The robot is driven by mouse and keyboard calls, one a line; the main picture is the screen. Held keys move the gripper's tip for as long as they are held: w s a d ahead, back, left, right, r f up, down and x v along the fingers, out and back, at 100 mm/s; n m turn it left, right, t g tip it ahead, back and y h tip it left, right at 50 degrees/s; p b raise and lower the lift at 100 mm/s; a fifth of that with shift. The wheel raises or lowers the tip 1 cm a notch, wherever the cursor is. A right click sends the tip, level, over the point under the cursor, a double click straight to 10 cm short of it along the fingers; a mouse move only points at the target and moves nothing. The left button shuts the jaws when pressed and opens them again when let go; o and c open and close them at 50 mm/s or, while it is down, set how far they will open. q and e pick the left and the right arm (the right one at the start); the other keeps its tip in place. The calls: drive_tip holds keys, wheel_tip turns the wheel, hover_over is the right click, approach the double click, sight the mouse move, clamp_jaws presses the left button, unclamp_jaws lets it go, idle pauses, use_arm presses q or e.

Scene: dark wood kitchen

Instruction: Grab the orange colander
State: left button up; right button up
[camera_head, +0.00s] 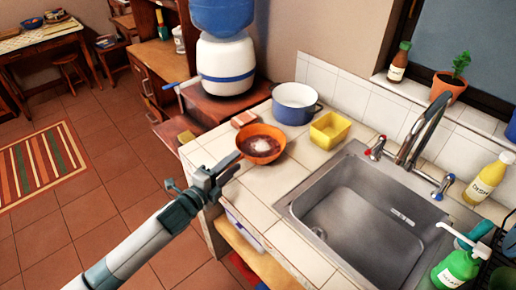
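The orange colander (268,155) sits on the tiled counter, left of the sink. It looks like a shallow round pan with a dark inside and a pale centre. Its dark handle (230,161) points left and toward the counter's front edge. My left gripper (226,172) is at the outer end of this handle, over the counter edge, with its fingers beside or around it. The fingers are small and overlap the handle, so I cannot tell whether they are closed on it. My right gripper is not in view.
A blue and white pot (295,108) and a yellow square container (330,130) stand behind the colander. A small reddish block (244,119) lies near it. The steel sink (350,215), faucet (418,140), green soap bottle (457,268) and yellow bottle (487,180) are at the right.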

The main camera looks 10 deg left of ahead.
use_arm(q)
drive_tip(key=shift+w+d, duration=0.2)
drive_tip(key=shift+w, duration=0.25)
clamp_jaws()
idle(0.3)
drive_tip(key=shift+r+b, duration=0.3)
drive_tip(key=shift+r, duration=0.65)
drive_tip(key=s+d+r+b, duration=0.1)
drive_tip(key=d+r+b, duration=0.2)
drive_tip(key=d+r, duration=0.6)
drive_tip(key=d, duration=0.2)
drive_tip(key=shift+d, duration=0.35)
drive_tip(key=shift+r, duration=0.1)
